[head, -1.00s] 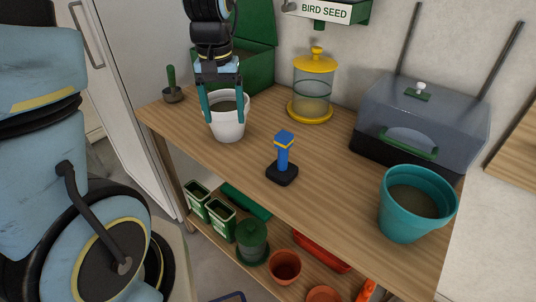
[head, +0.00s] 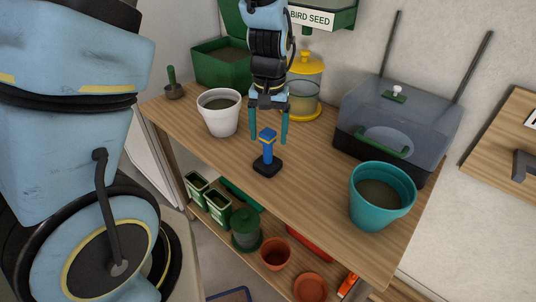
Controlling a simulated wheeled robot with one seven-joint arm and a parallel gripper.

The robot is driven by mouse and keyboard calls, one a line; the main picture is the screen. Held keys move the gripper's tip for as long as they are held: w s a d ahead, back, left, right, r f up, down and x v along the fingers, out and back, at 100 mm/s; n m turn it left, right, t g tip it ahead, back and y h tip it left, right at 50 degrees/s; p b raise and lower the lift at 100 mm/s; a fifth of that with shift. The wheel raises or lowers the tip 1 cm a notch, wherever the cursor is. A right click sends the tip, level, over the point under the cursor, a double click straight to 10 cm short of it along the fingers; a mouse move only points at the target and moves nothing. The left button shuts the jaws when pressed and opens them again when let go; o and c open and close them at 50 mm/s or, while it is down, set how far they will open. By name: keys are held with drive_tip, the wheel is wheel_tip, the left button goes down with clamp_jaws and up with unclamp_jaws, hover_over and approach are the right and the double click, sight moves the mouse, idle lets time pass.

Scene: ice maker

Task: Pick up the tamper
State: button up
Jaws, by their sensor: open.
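The tamper (head: 267,154) stands upright on the wooden table in the head view. In the picture the fingers lie on either side of the tamper's top, with the tamper appearing nearer to the camera. I cannot tell the exact depth gap. Nothing shows between the fingers except the tamper's top.
A white pot (head: 219,113) of soil stands left of my gripper. A yellow-lidded jar (head: 305,88) stands behind it. A clear-lidded case (head: 398,122) and a teal pot (head: 382,197) stand at the right. A green box (head: 219,65) is at the back left. The table around the tamper is clear.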

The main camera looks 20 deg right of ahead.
sight(268, 142)
drive_tip(key=shift+w+f+p, duration=0.15)
drive_tip(key=shift+f+p, duration=0.2)
drive_tip(key=shift+f, duration=1.5)
clamp_jaws()
